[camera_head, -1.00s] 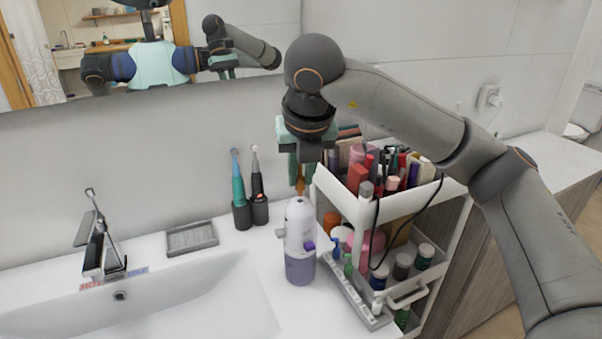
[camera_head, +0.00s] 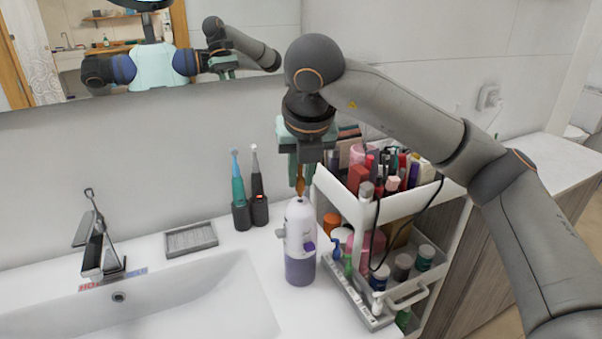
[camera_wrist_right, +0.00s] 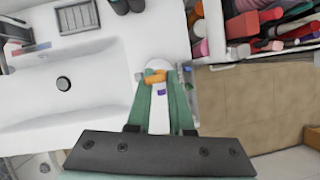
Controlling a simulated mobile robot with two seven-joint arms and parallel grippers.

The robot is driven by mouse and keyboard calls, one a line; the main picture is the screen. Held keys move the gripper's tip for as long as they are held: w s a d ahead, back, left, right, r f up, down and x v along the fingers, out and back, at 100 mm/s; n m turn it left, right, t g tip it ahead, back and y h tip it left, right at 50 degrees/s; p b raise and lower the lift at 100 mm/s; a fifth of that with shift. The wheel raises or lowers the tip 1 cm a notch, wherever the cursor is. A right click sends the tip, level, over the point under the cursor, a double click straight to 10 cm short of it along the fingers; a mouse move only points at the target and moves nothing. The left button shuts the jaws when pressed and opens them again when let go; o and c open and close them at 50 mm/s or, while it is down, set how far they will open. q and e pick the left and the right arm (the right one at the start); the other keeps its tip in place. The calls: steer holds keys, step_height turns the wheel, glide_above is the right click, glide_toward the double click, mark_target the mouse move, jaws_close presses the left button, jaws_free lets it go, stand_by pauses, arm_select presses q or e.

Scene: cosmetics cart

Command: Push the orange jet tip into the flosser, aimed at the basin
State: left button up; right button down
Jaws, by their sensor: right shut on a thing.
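My right gripper (camera_head: 300,180) points down, shut on the orange jet tip (camera_head: 300,184). The tip is held above the top of the flosser (camera_head: 300,268), which stands upright on the counter right of the basin (camera_head: 235,285). The flosser has a white upper body and a purple-grey lower part. In the right wrist view the orange tip (camera_wrist_right: 154,77) lies across between the green fingertips, with the white flosser (camera_wrist_right: 159,115) behind it. I cannot tell whether the tip touches the flosser. My left gripper is not directly in view.
A white cart (camera_head: 407,208) packed with cosmetics stands close on the right. Two electric toothbrushes (camera_head: 239,195) and a soap dish (camera_head: 191,238) stand behind. The faucet (camera_head: 100,245) is at left.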

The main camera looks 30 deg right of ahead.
steer(key=shift+f+b, duration=0.9)
steer(key=shift+f, duration=0.25)
steer(key=c, duration=0.7)
jaws_free()
steer(key=shift+c, duration=0.2)
steer(key=shift+r, duration=0.15)
steer(key=p+v, duration=0.1)
steer(key=v, duration=1.1)
steer(key=shift+p, duration=0.3)
steer(key=shift+r, duration=0.1)
